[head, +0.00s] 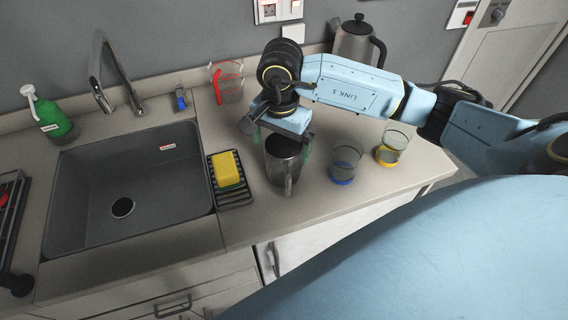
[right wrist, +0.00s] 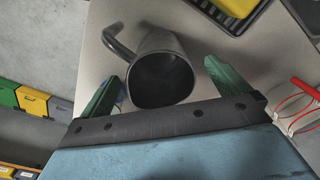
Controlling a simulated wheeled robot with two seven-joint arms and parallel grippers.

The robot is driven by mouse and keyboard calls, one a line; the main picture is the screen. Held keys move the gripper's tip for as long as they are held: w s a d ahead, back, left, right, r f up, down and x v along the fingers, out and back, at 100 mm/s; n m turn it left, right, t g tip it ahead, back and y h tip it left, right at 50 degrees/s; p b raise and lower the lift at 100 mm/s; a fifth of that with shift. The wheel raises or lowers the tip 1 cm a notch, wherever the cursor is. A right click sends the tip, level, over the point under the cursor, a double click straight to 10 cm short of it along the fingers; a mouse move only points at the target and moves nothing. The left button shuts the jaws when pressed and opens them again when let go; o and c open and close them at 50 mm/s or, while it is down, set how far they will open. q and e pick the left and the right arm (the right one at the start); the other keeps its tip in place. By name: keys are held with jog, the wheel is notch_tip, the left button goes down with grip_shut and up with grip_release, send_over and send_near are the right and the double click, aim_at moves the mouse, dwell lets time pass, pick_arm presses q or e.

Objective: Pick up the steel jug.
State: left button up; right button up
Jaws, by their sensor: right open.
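The steel jug (head: 283,172) stands upright on the counter to the right of the sink, its handle towards the front. My right gripper (head: 284,142) is over its top, with the wrist hiding part of the area behind the jug. In the right wrist view the jug (right wrist: 160,76) has its dark mouth facing the camera and its handle at the upper left. The green fingers of the right gripper (right wrist: 163,92) are open, one on each side of the jug, with gaps visible. My left gripper is not in view.
Two glasses, one with a blue base (head: 345,164) and one with yellow (head: 392,148), stand right of the jug. A yellow sponge (head: 226,169) on a black rack (head: 236,197) is at its left. A red-marked glass jug (head: 229,84) and a kettle (head: 356,42) stand behind.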

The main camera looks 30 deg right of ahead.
jog(key=shift+d+f+p, duration=0.15)
jog(key=shift+f+p, duration=0.35)
jog(key=shift+f, duration=2.3)
jog(key=shift+c, duration=0.3)
jog(key=shift+r, duration=0.1)
jog(key=c, duration=1.1)
